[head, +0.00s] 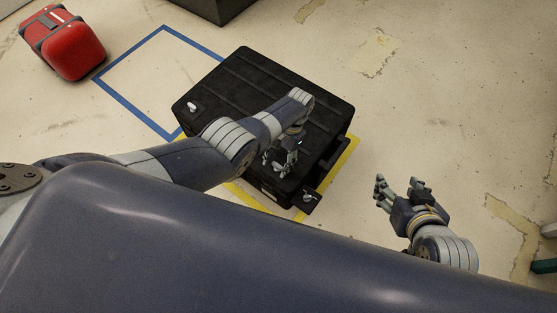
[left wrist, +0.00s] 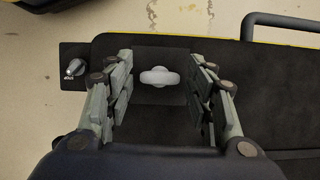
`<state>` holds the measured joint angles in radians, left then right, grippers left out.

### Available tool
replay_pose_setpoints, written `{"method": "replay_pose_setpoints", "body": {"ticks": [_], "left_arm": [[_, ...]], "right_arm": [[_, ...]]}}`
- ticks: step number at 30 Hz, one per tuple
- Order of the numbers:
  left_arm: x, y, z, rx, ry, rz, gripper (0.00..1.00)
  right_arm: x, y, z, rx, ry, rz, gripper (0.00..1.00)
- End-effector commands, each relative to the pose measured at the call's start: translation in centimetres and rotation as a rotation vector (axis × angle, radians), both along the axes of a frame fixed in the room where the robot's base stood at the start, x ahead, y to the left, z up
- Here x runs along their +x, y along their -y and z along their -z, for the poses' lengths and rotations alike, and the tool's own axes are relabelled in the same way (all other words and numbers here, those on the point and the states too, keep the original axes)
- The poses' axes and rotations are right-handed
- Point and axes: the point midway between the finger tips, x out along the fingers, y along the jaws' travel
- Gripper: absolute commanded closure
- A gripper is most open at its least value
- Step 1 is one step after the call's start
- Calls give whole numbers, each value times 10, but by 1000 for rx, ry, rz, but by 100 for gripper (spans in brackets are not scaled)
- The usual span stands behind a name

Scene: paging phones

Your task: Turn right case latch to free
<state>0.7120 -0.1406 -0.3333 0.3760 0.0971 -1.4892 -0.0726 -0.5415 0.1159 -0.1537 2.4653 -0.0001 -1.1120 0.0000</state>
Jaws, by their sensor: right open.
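The black case (head: 240,75) lies on the floor below my left arm. In the left wrist view, a pale grey winged latch (left wrist: 158,77) sits on a dark square plate on the lid, its wings lying left to right. My left gripper (left wrist: 160,82) is open over it, one finger on each side with gaps between. In the head view my left gripper (head: 281,161) hides this latch. Another pale latch (head: 192,106) shows at the lid's left corner. My right gripper (head: 400,188) is open and empty, right of the case.
A small knob (head: 307,197) sits on a dark tab at the case's near corner; it also shows in the left wrist view (left wrist: 75,68). A handle (left wrist: 250,25) stands at the case's side. A red case (head: 75,52) lies beyond a blue floor outline (head: 128,103).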

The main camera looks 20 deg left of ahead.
Motion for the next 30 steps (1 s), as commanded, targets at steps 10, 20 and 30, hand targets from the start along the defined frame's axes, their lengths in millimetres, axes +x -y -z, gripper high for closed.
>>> {"method": "replay_pose_setpoints", "body": {"ticks": [10, 20, 30], "left_arm": [[2, 0, -2, 0, 3, -2, 45], [17, 6, -37, -2, 8, -2, 45], [40, 15, -98, -1, 5, -2, 45]], "right_arm": [[3, 0, -2, -1, 8, -1, 45], [2, 0, -2, 0, 6, 0, 45], [2, 0, -2, 0, 5, -1, 45]]}}
